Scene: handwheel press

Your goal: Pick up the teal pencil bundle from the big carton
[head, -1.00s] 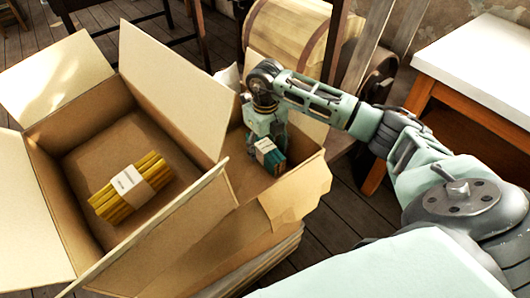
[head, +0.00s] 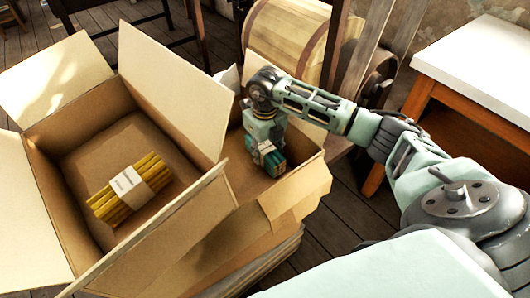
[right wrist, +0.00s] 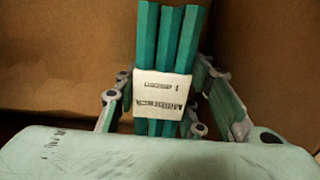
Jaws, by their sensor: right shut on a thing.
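The teal pencil bundle (head: 272,161) stands in the right-hand carton (head: 243,180), with my right gripper (head: 266,147) down over it from above. In the right wrist view the bundle (right wrist: 171,32) shows teal pencils and a white printed paper band, between the two fingers of the right gripper (right wrist: 163,92). The gripper is shut on the bundle at the band. I cannot tell whether the bundle touches the carton floor. My left gripper is not in view.
A larger-looking open carton (head: 75,160) at left holds a yellow pencil bundle (head: 129,189). Its raised flap (head: 172,90) stands close left of my right gripper. A wooden barrel (head: 287,35) is behind, and a white-topped table (head: 480,65) is at right.

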